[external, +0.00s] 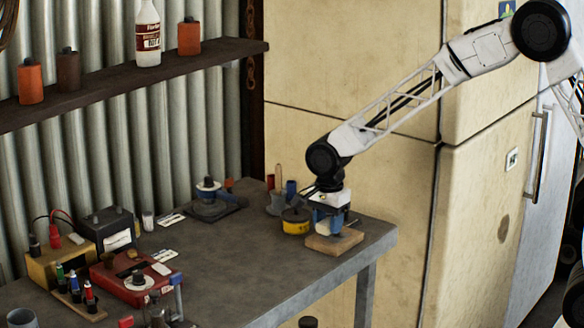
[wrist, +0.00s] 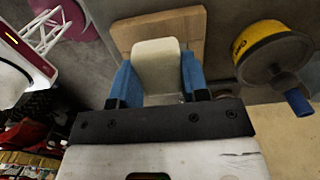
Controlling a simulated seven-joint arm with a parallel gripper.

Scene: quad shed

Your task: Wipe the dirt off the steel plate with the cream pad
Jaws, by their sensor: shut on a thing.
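My gripper (external: 327,225) points down over the front right part of the grey bench. In the wrist view its two blue fingers (wrist: 158,82) are shut on the cream pad (wrist: 157,62), one on each side. A wooden board (external: 345,240) lies directly under the pad, and it also shows in the wrist view (wrist: 190,25) beyond the pad. I cannot tell whether the pad touches the board. I cannot clearly pick out the steel plate or any dirt in either view.
A yellow tin (external: 295,222) stands close left of my gripper, with a cup of tools (external: 277,203) behind it. A dark-based device (external: 212,203) sits farther back. A red box (external: 135,278) and battery (external: 104,229) crowd the left. The bench (external: 250,250) is clear at middle front.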

